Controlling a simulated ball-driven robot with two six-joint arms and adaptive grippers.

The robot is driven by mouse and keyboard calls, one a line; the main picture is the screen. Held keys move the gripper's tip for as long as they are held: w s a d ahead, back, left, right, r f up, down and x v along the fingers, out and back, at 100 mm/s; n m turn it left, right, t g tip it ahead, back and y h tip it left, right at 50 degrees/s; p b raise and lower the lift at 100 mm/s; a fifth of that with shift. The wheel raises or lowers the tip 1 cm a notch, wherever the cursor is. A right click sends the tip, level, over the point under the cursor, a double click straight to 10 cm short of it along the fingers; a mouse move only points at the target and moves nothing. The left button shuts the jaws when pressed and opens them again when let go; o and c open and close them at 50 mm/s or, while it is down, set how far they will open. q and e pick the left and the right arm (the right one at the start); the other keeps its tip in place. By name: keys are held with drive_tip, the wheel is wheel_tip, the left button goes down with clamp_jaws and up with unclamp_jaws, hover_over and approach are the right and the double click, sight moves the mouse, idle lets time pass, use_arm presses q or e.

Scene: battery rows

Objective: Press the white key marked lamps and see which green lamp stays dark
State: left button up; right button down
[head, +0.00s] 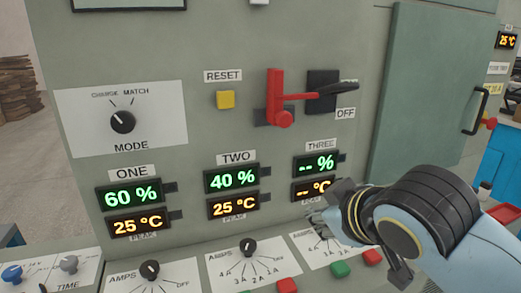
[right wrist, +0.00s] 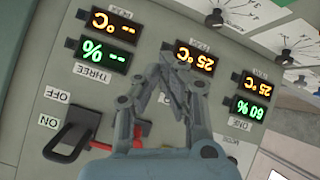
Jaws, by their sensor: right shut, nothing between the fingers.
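No key marked lamps can be read in either view. A small white piece (head: 259,2) is cut off at the top edge of the head view, and I cannot tell what it is. No green lamps are recognisable; the green lights I see are percent digits. My right gripper (head: 322,216) is shut and empty, in front of the panel below the THREE displays (head: 315,164). In the right wrist view its fingers (right wrist: 168,72) stand before the panel and hide the TWO percent display. My left gripper is not in view.
The upright grey panel (head: 215,45) carries a yellow RESET button (head: 226,99), a red lever (head: 277,100) by an OFF label and a MODE knob (head: 122,121). Below, a sloping desk holds AMPS knobs (head: 248,246), red buttons (head: 287,285) and a green button (head: 340,269).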

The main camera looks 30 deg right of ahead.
drive_tip(key=w+d+r+n+t+h, duration=0.15)
drive_tip(key=w+r+t, duration=0.4)
drive_tip(key=r, duration=0.65)
drive_tip(key=a+r+n+t, duration=0.1)
drive_tip(key=r+n+t, duration=0.1)
drive_tip(key=r, duration=0.5)
drive_tip(key=w+a+r+n+t+y, duration=0.1)
drive_tip(key=a+r+n+t, duration=0.1)
drive_tip(key=r, duration=0.6)
drive_tip(key=w+a+r+n+t+y, duration=0.1)
drive_tip(key=r+n+t, duration=0.2)
drive_tip(key=r+t, duration=0.3)
wheel_tip(320, 180, up, 2)
drive_tip(key=shift+a, duration=0.4)
drive_tip(key=w+d, duration=0.2)
drive_tip(key=w, duration=0.6)
drive_tip(key=shift+w, duration=0.25)
drive_tip(key=shift+w+d+b, duration=0.1)
drive_tip(key=shift+w+b, duration=0.25)
drive_tip(key=shift+w, duration=0.05)
